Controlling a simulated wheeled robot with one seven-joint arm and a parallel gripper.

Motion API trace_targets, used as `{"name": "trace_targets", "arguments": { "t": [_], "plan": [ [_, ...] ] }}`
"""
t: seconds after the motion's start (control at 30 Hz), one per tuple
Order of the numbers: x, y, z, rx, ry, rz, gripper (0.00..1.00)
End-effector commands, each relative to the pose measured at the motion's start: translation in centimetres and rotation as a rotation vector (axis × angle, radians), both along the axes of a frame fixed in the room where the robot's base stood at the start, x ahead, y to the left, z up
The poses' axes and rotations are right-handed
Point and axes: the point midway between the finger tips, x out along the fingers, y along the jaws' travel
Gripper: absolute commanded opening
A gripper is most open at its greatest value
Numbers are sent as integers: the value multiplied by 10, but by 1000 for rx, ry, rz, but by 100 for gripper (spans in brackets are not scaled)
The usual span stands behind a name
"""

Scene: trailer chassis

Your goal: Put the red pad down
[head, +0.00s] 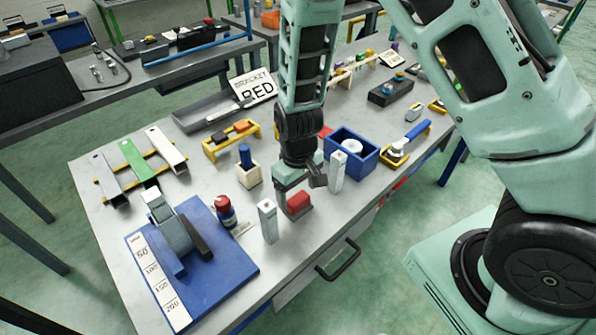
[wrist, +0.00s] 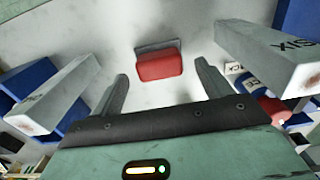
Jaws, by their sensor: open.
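The red pad (head: 298,203) has a grey backing and appears to rest on the grey table just below my gripper. In the wrist view the red pad (wrist: 160,65) lies ahead of the gap between the fingers, with clear space on both sides of it. My gripper (head: 299,190) is open and points down at the table; its two fingers (wrist: 161,75) are spread wide and hold nothing. In the head view the gripper partly covers the pad's surroundings, so the exact height of the fingertips above the table is unclear.
Upright grey posts stand close on both sides, one at left front (head: 268,221) and one at right (head: 337,171). A blue box (head: 366,160) stands behind the right post. A red-capped bottle (head: 225,211) and a blue board (head: 225,280) are to the left.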

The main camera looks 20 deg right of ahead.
Motion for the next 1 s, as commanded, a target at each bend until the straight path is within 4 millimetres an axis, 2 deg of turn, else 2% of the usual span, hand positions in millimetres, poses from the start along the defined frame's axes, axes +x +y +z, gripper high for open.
{"name": "trace_targets", "arguments": {
  "t": [0.1, 0.3, 0.53, 0.63, 0.77, 0.83, 1.0],
  "plan": [
    [1, 1, 24, 2, -6, 2, 78],
    [0, 1, 60, 2, -5, 2, 78],
    [-1, 1, 82, 2, 0, 2, 78],
    [-11, 11, 94, 24, 5, 19, 78],
    [-51, 41, 127, 83, 19, 86, 78],
    [-82, 56, 148, 108, 24, 141, 78],
    [-152, 69, 184, 104, 17, 273, 78]
  ]
}}
